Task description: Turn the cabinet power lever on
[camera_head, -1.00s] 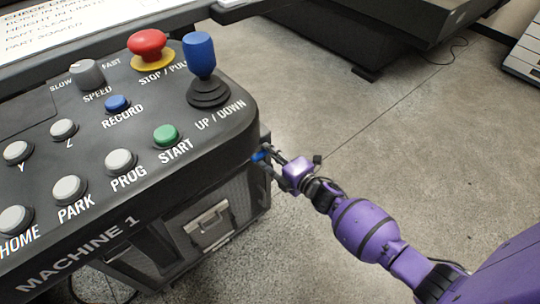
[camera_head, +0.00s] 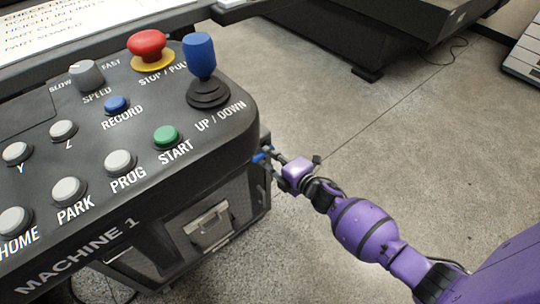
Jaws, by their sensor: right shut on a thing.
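The machine cabinet (camera_head: 180,225) stands at the left below a dark control panel (camera_head: 215,150) marked MACHINE 1. My right gripper (camera_head: 266,160) is at the cabinet's right side, just under the panel's corner. It is shut on a small blue part, which I take to be the power lever (camera_head: 259,157). Most of the lever is hidden by the fingers and the panel edge, so its on or off position cannot be read. My left gripper is not in view.
The panel carries a blue joystick (camera_head: 199,60), a red stop button (camera_head: 147,46), a green start button (camera_head: 166,137) and several grey buttons. A latch (camera_head: 208,222) is on the cabinet front. The grey floor (camera_head: 340,120) right of the cabinet is clear.

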